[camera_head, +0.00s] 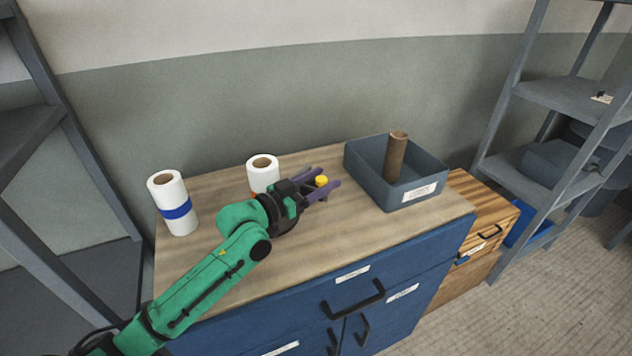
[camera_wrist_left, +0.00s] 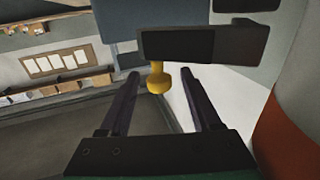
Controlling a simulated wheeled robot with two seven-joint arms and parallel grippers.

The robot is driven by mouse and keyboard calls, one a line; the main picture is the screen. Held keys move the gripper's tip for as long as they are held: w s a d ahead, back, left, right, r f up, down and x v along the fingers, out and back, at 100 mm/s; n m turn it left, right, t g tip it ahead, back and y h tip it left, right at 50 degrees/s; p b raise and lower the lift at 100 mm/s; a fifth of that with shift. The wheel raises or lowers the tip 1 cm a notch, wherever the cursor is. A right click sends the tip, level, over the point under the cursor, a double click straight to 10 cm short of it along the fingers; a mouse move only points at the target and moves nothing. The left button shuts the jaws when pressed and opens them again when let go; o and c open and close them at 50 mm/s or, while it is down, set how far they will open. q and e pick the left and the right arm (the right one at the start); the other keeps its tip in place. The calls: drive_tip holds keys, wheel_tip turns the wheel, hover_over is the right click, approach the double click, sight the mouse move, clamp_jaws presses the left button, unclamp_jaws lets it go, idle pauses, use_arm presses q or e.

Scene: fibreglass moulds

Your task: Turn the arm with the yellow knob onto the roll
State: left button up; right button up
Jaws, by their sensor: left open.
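The yellow knob (camera_head: 321,181) shows between the fingers of my left gripper (camera_head: 325,178), which is open over the worktop. In the left wrist view the yellow knob (camera_wrist_left: 157,80) hangs between the two finger tips, with a gap on both sides. The dark arm (camera_wrist_left: 200,44) that carries it crosses just beyond the fingers. In the head view my gripper hides most of this arm. A white roll (camera_head: 263,170) with a brown core stands upright behind my left gripper, its lower part hidden. My right gripper is not in view.
A white roll with a blue band (camera_head: 173,203) stands at the left of the worktop (camera_head: 300,250). A grey bin (camera_head: 425,172) with a brown tube (camera_head: 395,156) stands at the right. The front of the worktop is clear. Grey shelves (camera_head: 560,95) stand at the far right.

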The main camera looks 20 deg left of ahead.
use_arm(q)
drive_tip(key=shift+s+a+f, duration=0.1)
drive_tip(key=shift+s+a, duration=0.05)
drive_tip(key=shift+s, duration=0.05)
drive_tip(key=b+v, duration=0.2)
drive_tip(key=v, duration=1.2)
drive_tip(key=shift+r, duration=0.2)
